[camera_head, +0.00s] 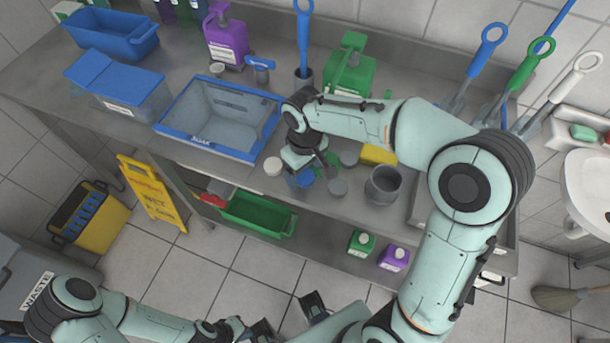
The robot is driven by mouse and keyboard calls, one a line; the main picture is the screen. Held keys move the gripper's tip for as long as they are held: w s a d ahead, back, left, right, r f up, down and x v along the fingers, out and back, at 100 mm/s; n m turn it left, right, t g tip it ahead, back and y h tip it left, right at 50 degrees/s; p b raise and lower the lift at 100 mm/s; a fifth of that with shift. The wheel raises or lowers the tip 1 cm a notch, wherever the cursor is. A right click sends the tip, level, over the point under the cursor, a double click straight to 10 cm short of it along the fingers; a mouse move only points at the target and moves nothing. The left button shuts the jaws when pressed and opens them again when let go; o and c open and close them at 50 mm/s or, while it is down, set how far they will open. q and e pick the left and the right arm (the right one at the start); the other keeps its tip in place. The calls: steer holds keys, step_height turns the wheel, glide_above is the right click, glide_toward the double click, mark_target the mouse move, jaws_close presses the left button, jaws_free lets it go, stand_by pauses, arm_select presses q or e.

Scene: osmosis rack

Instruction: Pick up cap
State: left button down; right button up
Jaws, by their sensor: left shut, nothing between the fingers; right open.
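Several small round caps lie on the steel counter (235,170) near its front edge. They are a white cap (273,166), a blue cap (305,179), a grey cap (338,187) and another grey cap (349,158). My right gripper (306,168) is open and points down just above or beside the blue cap, partly hiding it. I cannot tell whether it touches the cap. A green piece (332,158) shows close to its right side. My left gripper (262,330) is low at the bottom edge, away from the counter, shut and empty.
A blue-rimmed tray (205,150) stands left of the caps. A grey cup (382,186) and yellow sponge (378,154) stand to the right. Behind are a green jug (350,72) and a holder (303,82) with a blue-handled brush. A green bin (258,212) sits on the lower shelf.

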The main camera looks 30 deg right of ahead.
mark_target(305, 175)
steer(key=shift+f, duration=0.6)
steer(key=c, duration=1.1)
steer(key=shift+r, duration=0.1)
